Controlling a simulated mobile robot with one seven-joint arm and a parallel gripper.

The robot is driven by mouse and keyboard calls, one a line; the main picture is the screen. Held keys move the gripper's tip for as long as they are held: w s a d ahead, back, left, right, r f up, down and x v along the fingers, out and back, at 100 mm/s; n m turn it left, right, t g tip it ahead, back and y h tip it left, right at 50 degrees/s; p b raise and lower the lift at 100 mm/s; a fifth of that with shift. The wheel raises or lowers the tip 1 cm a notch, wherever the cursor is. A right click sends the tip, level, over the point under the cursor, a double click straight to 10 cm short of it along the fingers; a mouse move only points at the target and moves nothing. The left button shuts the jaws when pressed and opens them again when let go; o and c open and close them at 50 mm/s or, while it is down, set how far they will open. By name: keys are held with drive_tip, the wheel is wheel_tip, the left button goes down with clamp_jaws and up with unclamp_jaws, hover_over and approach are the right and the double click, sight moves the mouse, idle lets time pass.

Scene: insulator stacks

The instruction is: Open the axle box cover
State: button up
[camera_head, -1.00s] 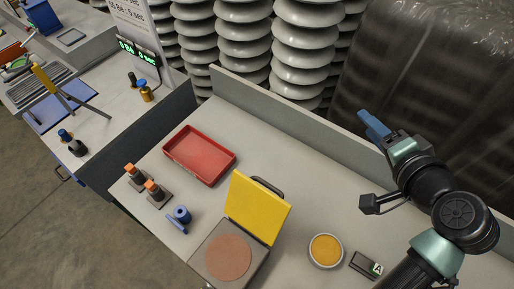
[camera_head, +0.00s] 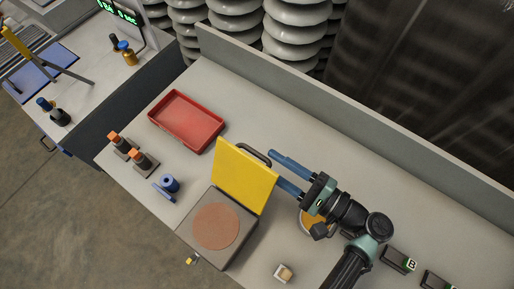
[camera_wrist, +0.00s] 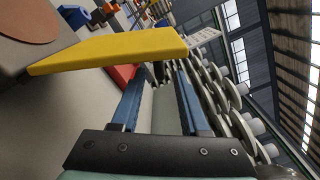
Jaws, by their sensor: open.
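The axle box (camera_head: 190,228) is a grey square box with a reddish-brown round disc on top. Its yellow cover (camera_head: 243,180) stands raised along the box's back right side, with a black handle (camera_head: 258,157) at its upper edge. My gripper (camera_head: 275,168) is open and empty, its blue fingers pointing at the cover's right edge close by the handle. In the wrist view the cover (camera_wrist: 110,48) lies just beyond and left of my open fingers (camera_wrist: 162,76). Whether a finger touches the cover I cannot tell.
A red tray (camera_head: 186,122), two orange-topped pieces (camera_head: 139,158) and a blue spool (camera_head: 170,183) are on the left. A yellow-topped round dish (camera_head: 309,222) is partly hidden under my arm. A low wall (camera_head: 350,115) borders the back.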

sight(267, 160)
drive_tip(key=x, duration=0.5)
drive_tip(key=shift+p, duration=0.4)
drive_tip(key=c, duration=0.7)
clamp_jaws()
drive_tip(key=shift+r, duration=0.1)
